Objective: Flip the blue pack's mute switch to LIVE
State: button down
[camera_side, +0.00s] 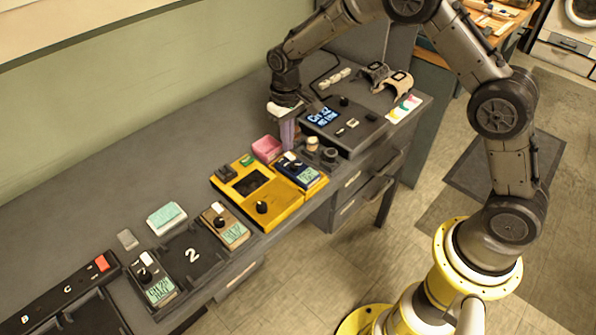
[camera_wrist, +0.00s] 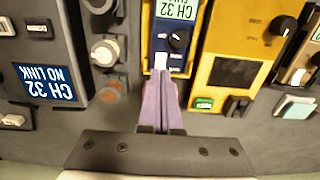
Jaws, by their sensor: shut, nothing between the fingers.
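The blue pack (camera_side: 312,184) sits in the right bay of a yellow dock (camera_side: 283,215). The wrist view shows the blue pack (camera_wrist: 155,35) with a pale CH 32 display, a black knob (camera_wrist: 178,41) and a white piece (camera_wrist: 161,61) that looks like its mute switch. Its MUTE and LIVE marks are not readable. My gripper (camera_side: 288,146) points down at the pack's far end. In the wrist view the purple fingers of my gripper (camera_wrist: 161,82) are together and empty, with their tips at the white piece. I cannot tell whether they touch it.
A pink box (camera_side: 267,148) stands just left of my fingers. A brown pack (camera_side: 225,227) and a dark pack (camera_side: 152,281) stand farther left.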

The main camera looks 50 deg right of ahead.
jog(key=shift+f, duration=0.95)
dwell(0.7)
jog(key=shift+r, duration=3.55)
jog(key=s+d+r+t, duration=0.1)
jog(key=s+r+t, duration=0.1)
jog(key=s+r, duration=0.6)
jog(key=s+d+r+t, duration=0.2)
jog(key=s+r, duration=0.1)
jog(key=r, duration=0.8)
jog(key=s+r+t, duration=0.2)
jog(key=s, duration=1.2)
jog(key=s+d+f, duration=0.1)
jog(key=s+f, duration=0.5)
jog(key=shift+s+f, duration=0.15)
jog(key=shift+s, duration=0.15)
